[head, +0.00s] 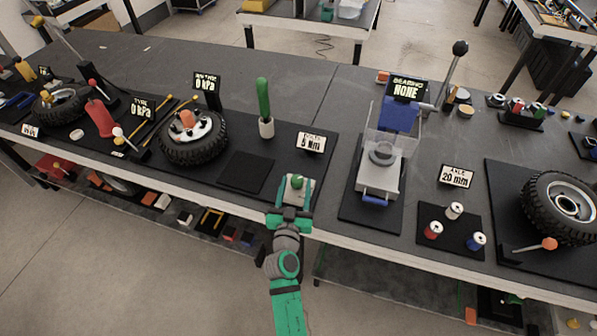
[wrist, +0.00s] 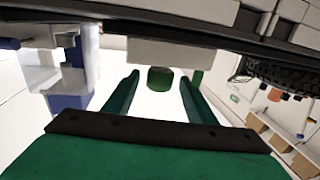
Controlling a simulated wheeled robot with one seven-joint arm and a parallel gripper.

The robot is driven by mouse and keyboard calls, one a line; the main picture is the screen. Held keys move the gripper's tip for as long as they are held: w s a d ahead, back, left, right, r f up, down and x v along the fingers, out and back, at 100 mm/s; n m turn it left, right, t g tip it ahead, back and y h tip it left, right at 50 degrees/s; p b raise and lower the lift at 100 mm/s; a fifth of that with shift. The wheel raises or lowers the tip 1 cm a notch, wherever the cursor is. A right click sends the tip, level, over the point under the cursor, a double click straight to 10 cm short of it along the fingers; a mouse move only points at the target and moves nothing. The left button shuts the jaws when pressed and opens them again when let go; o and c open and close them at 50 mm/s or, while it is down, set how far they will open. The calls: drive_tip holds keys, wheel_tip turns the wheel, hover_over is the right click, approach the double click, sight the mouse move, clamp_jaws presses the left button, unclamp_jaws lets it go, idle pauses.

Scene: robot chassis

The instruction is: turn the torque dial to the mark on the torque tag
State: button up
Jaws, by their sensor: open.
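The torque dial appears to be a green knob (head: 297,182) on a small light-grey block at the table's front edge. In the wrist view a dark green cylinder (wrist: 160,79) shows between the fingertips, most likely this knob. The tag (head: 311,142) stands just behind it; its small top line is blurred and its lower line seems to read 5 Nm. My gripper (head: 292,197) is open, its fingers in front of the block and reaching to either side of the knob. I cannot tell whether they touch it. No mark on the knob is readable.
A green-handled tool (head: 263,98) stands upright in a white holder behind and left. An empty black mat (head: 246,173) lies to the left, with a tyre (head: 190,147) beyond it. A grey-and-blue press (head: 383,165) stands to the right, near several spools on a black mat.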

drive_tip(key=shift+w+d, duration=0.25)
drive_tip(key=shift+w, duration=1.25)
drive_tip(key=shift+w+d, duration=0.2)
drive_tip(key=shift+w, duration=1.3)
drive_tip(key=c, duration=1)
